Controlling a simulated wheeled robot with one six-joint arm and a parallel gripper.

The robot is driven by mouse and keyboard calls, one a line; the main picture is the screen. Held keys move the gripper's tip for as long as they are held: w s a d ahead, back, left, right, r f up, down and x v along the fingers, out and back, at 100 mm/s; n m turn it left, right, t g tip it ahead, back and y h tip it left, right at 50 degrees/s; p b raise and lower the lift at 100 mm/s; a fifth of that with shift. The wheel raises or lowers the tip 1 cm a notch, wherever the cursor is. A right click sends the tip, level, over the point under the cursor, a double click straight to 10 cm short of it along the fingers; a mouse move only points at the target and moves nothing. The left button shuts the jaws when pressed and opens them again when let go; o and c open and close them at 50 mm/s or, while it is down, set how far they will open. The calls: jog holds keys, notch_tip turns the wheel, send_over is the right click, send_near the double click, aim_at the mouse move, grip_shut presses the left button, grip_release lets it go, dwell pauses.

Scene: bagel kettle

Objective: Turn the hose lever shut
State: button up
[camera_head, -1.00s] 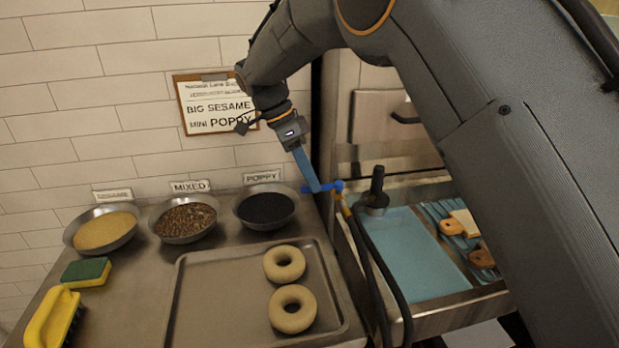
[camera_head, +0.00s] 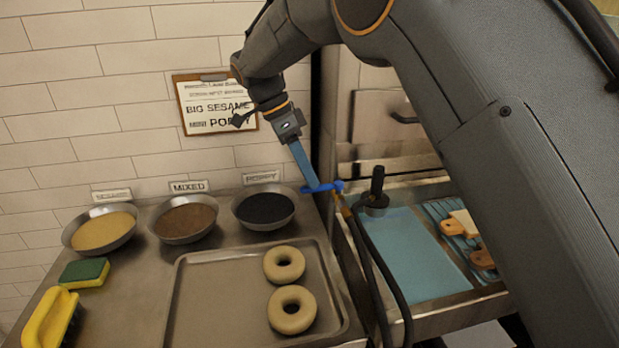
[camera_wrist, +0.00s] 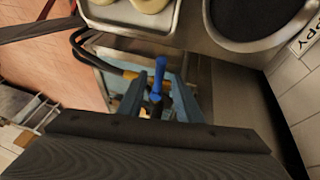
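The hose lever (camera_head: 325,187) is a small blue bar on the hose's brass-coloured fitting (camera_head: 343,207), at the left edge of the sink. In the head view it lies roughly level, pointing left. My gripper (camera_head: 312,184) reaches down to it from above, with its blue-grey fingertips at the lever's left part. In the wrist view the blue lever (camera_wrist: 158,78) shows between my two fingers, which stand apart. Whether either finger touches it I cannot tell. The black hose (camera_head: 372,255) hangs down in front of the sink.
A black knob-topped part (camera_head: 376,192) stands just right of the lever. A tray (camera_head: 215,290) with two bagels and several seed bowls (camera_head: 264,208) lie to the left. The wall is close behind.

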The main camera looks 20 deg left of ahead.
jog(key=b+v, duration=0.1)
jog(key=v, duration=0.5)
jog(key=shift+r, duration=0.2)
jog(key=w+d+f+n+y, duration=0.1)
jog(key=d+f+n, duration=0.15)
jog(key=d, duration=0.65)
jog(key=w+d+f+n+g+y, duration=0.1)
jog(key=d+f+n, duration=0.15)
jog(key=d, duration=0.75)
jog(key=w+d+f+n+y, duration=0.15)
jog(key=d+f, duration=0.25)
jog(key=d, duration=0.5)
jog(key=s+d+f+n, duration=0.2)
jog(key=s+d+f, duration=0.2)
jog(key=s+d, duration=0.4)
jog(key=s+d+f+n+t+y, duration=0.1)
jog(key=s+d+f, duration=0.3)
jog(key=s+d, duration=0.5)
jog(key=d+n, duration=0.1)
jog(key=d, duration=0.2)
jog(key=shift+d, duration=0.3)
jog(key=shift+y, duration=0.25)
